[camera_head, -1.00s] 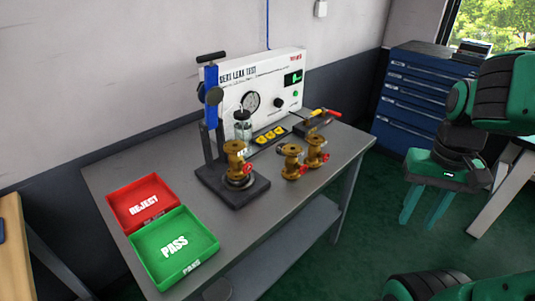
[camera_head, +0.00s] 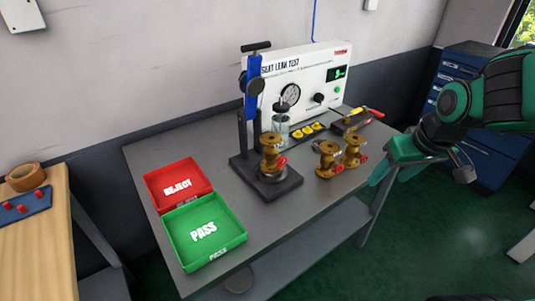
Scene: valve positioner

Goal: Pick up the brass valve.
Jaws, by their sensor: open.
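Several brass valves with red handles are in view. One brass valve (camera_head: 272,156) stands upright on the dark base of the clamp fixture (camera_head: 285,187). Two more, a nearer brass valve (camera_head: 327,160) and a farther brass valve (camera_head: 352,150), stand upright side by side on the grey table (camera_head: 330,196), right of the fixture. My gripper (camera_head: 377,178) is open and empty, at the table's right edge, to the right of the two loose valves and apart from them. Its fingers point left and down, and part of them is hard to make out.
A white seat leak test panel (camera_head: 305,80) stands at the table's back. A red REJECT tray (camera_head: 178,184) and a green PASS tray (camera_head: 205,231) lie at the left. A tool with red and yellow handles (camera_head: 362,115) lies at the back right. A wooden bench (camera_head: 40,240) stands far left.

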